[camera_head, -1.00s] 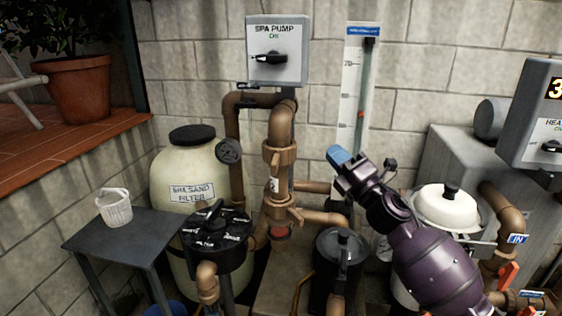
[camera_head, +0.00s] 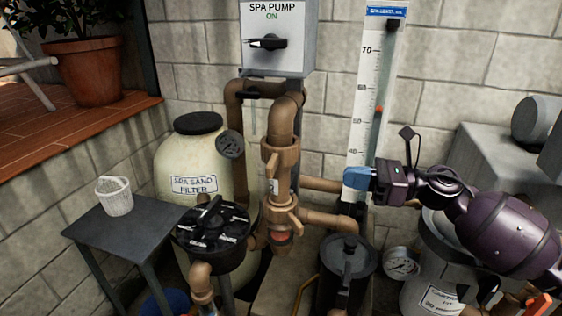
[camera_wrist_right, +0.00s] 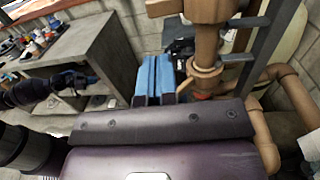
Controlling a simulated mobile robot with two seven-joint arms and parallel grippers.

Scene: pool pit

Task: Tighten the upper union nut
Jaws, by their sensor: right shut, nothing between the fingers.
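The upper union nut (camera_head: 279,153) is a brown winged collar on the vertical pipe, in the middle of the head view. A second brown winged nut (camera_head: 285,216) sits lower on the same pipe. My right gripper (camera_head: 357,178) has blue fingertips, shut and empty, pointing left. It is to the right of the pipe, apart from both nuts. In the right wrist view its fingers (camera_wrist_right: 153,78) are together, left of the brown pipe. A dark arm with a small bluish gripper (camera_wrist_right: 82,77) at the left there looks like my left one; its jaws are unclear.
A side pipe (camera_head: 322,184) runs right from the union towards my gripper. The level gauge (camera_head: 372,95) stands behind my fingertips. The black-lidded pump pot (camera_head: 347,258) is below, the filter valve (camera_head: 212,229) and sand filter (camera_head: 180,160) left. The SPA PUMP switch (camera_head: 268,43) reads ON.

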